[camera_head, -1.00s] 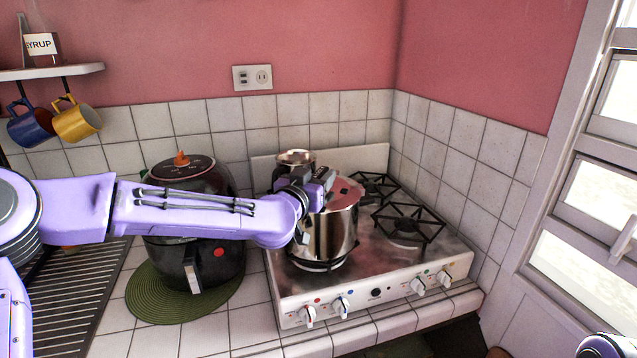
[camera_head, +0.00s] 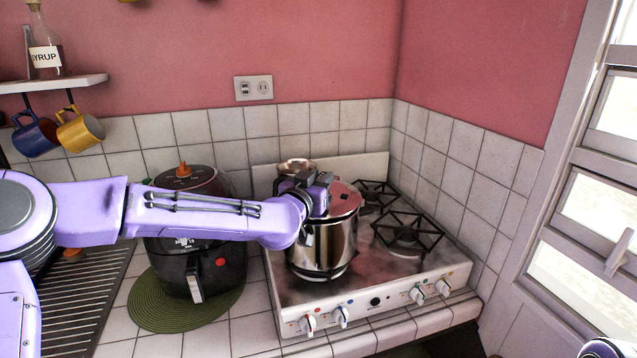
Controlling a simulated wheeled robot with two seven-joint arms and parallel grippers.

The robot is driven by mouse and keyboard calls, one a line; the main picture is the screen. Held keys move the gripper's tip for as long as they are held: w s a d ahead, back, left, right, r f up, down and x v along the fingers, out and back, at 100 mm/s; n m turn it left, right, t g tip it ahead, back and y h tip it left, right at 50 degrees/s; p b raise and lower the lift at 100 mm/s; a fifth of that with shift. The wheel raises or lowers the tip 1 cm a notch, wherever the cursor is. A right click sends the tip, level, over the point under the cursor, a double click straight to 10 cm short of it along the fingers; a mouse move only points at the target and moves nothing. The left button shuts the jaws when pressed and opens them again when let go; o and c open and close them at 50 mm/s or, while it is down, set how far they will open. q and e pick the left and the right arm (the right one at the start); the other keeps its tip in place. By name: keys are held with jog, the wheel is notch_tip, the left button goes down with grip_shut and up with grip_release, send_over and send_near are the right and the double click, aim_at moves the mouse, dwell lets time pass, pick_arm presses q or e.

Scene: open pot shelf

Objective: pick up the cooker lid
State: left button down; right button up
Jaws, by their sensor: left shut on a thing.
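The cooker (camera_head: 325,250) is a shiny metal pot standing on the front left burner of the stove. Its lid (camera_head: 345,200) is reflective with a pinkish sheen and lies over the pot's top; whether there is a gap between lid and rim cannot be told. My left arm reaches in from the left, and my left gripper (camera_head: 320,190) is at the lid's left and middle, shut on it. The fingertips and the lid's grip are mostly hidden by the gripper body. My right gripper is not in view; only a bit of my own body shows at the lower right corner.
A second metal pot (camera_head: 297,167) stands behind the gripper. A black air fryer (camera_head: 185,258) on a green mat (camera_head: 160,315) stands left, below my arm. The right burners (camera_head: 408,236) are empty. Mugs (camera_head: 80,130) hang under a shelf (camera_head: 60,84); a window is at right.

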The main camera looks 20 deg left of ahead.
pick_arm(q)
jog(key=s+r+p, duration=0.7)
jog(key=s+r, duration=0.4)
jog(key=s, duration=0.3)
jog(key=shift+d+r, duration=0.25)
jog(key=shift+r, duration=0.05)
